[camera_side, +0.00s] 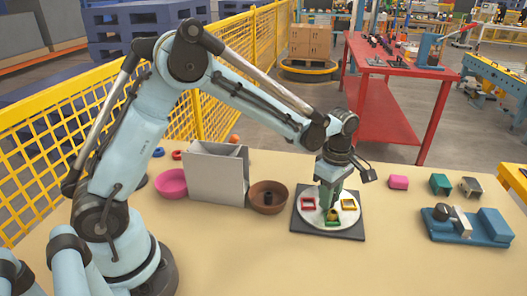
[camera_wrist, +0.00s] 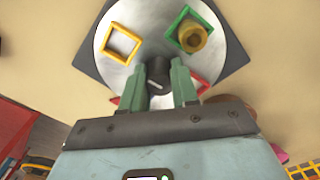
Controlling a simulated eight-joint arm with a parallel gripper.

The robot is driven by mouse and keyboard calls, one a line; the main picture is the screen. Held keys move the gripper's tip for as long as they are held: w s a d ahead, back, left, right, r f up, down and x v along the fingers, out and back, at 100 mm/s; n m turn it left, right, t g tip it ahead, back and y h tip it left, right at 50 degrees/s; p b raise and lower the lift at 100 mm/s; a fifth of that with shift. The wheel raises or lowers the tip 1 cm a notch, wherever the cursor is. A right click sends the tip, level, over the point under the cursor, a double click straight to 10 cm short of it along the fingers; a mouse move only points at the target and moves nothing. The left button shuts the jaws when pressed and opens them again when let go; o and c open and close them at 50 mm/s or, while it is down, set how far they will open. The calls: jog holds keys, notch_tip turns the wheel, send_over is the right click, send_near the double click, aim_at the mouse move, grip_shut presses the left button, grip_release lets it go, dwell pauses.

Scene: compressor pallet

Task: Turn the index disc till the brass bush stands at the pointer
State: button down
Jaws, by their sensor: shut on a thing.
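The index disc (camera_side: 318,220) is a pale round plate on a dark square base (camera_side: 300,228); it also shows in the wrist view (camera_wrist: 150,18). It carries coloured square frames: a yellow one (camera_wrist: 109,45), a green one (camera_wrist: 172,29) and red parts partly hidden by my fingers. The brass bush (camera_wrist: 192,37) stands in the green frame, on the near side of the disc in the side view (camera_side: 332,215). My gripper (camera_wrist: 158,84) is over the disc's middle, shut on the dark central knob (camera_wrist: 157,70). I cannot make out the pointer in either view.
Left of the disc stand a brown bowl (camera_side: 268,199), an upright grey box (camera_side: 213,178) and a pink bowl (camera_side: 172,184). To the right are a blue fixture (camera_side: 488,225) and small pink (camera_side: 398,182), green (camera_side: 440,184) and grey (camera_side: 471,187) blocks.

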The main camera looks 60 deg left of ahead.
jog(key=shift+n, duration=6.1)
jog(key=c, duration=1.1)
grip_release()
notch_tip(320, 180, up, 12)
jog(key=shift+r, duration=0.1)
